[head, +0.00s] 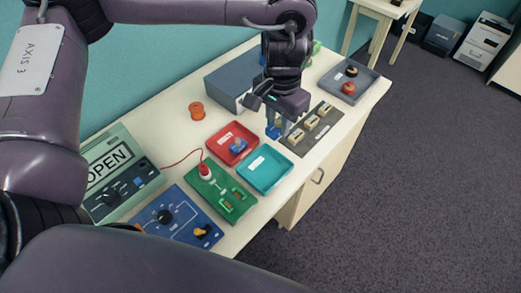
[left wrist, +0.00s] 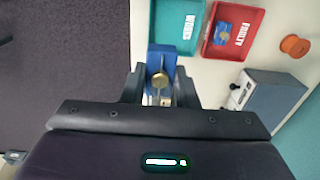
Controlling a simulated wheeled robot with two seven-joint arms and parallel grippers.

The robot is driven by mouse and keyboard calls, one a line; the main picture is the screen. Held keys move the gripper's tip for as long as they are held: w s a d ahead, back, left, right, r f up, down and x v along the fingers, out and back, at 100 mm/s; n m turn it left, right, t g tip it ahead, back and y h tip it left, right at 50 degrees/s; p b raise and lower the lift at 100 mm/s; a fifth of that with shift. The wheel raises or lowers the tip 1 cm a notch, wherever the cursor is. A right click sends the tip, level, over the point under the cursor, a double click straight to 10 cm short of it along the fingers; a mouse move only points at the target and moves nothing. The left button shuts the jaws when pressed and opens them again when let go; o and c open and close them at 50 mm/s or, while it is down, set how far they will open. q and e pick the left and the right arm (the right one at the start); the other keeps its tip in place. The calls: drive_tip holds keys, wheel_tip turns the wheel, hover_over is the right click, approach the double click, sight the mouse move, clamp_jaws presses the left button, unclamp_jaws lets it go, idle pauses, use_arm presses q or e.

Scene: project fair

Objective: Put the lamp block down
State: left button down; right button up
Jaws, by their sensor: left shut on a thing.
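The lamp block (left wrist: 161,60), blue with a round brass-coloured part, is between the fingers of my left gripper (left wrist: 160,88) in the left wrist view. In the head view, my left gripper (head: 278,108) points down, shut on the lamp block (head: 273,131). It is between the teal tray and the dark strip. Whether the block touches the table is unclear. A red tray (head: 217,154), labelled FAULTY in the left wrist view, holds another blue block (head: 238,146). The teal tray (head: 285,181) holds only a label. My right gripper is not in view.
The dark strip (head: 297,148) bears several pale blocks, close right of the gripper. A grey-blue box (head: 226,87) stands behind.

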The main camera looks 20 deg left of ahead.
use_arm(q)
drive_tip(key=f+b, duration=0.1)
drive_tip(key=f, duration=1.5)
drive_tip(key=shift+w, duration=0.2)
wheel_tip(320, 180, down, 3)
drive_tip(key=shift+f+b, duration=0.15)
drive_tip(key=shift+b, duration=0.45)
drive_tip(key=shift+f, duration=0.1)
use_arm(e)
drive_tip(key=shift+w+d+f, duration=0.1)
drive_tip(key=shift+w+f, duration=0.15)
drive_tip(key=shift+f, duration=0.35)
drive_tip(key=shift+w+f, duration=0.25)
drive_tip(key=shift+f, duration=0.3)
use_arm(q)
drive_tip(key=shift+f, duration=0.15)
drive_tip(key=shift+f, duration=0.45)
drive_tip(key=c, duration=1.1)
unclamp_jaws()
drive_tip(key=shift+a, duration=0.1)
drive_tip(key=shift+c, duration=0.2)
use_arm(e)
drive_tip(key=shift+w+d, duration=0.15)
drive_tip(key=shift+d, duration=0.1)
